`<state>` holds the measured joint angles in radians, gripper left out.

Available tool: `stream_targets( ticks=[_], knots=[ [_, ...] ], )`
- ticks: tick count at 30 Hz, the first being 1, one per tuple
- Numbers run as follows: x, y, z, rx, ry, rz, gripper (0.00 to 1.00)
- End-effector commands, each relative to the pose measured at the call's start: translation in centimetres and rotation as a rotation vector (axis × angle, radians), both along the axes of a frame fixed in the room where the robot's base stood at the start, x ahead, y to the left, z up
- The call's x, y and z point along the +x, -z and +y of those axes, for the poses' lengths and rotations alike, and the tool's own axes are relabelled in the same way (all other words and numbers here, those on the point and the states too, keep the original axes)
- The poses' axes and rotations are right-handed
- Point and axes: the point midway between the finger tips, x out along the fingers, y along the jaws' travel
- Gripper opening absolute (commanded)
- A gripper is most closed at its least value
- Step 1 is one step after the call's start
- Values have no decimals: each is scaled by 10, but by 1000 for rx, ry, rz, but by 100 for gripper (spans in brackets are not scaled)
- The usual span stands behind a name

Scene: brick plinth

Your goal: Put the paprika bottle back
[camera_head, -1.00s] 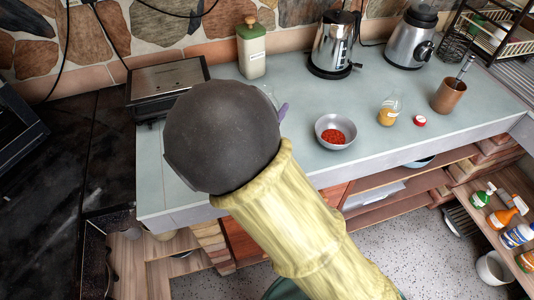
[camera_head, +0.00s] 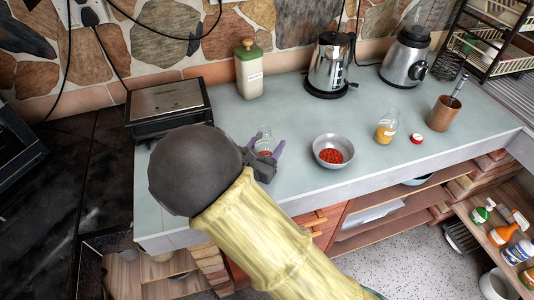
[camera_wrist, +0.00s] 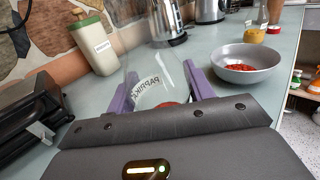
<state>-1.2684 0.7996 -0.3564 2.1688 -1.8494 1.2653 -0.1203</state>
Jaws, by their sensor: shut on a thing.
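The paprika bottle is clear glass with a little red at its base. It shows in the head view (camera_head: 265,140) beyond my dark wrist, and in the wrist view (camera_wrist: 158,72) with its PAPRIKA label facing my wrist. My gripper (camera_head: 265,150) has its purple fingers on both sides of the bottle and is shut on it; the fingers also show in the wrist view (camera_wrist: 160,92). The bottle looks roughly upright over the counter's left half. I cannot tell whether its base touches the counter. A red cap (camera_head: 416,138) lies on the counter to the right.
A grey bowl of red powder (camera_head: 333,142) stands right of my gripper. A bottle with yellow contents (camera_head: 387,127) is beyond it. A green-lidded canister (camera_head: 249,75), a kettle (camera_head: 332,62) and a blender (camera_head: 406,58) stand along the wall. A grill (camera_head: 168,102) is at left.

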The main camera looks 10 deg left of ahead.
Motion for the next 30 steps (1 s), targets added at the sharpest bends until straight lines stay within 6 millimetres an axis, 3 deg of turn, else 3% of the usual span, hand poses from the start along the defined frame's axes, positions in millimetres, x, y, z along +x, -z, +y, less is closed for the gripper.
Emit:
stream_targets(
  ticks=[9, 22, 23, 25, 26, 30],
  knots=[
    [0, 37, -1, -3, 1, 1, 27],
    [0, 43, 0, -1, 0, 0, 27],
    [0, 43, 0, -1, 0, 0, 56],
    [0, 42, 0, -1, 0, 1, 70],
    [0, 42, 0, -1, 0, 1, 74],
    [0, 42, 0, -1, 0, 0, 74]
  ],
)
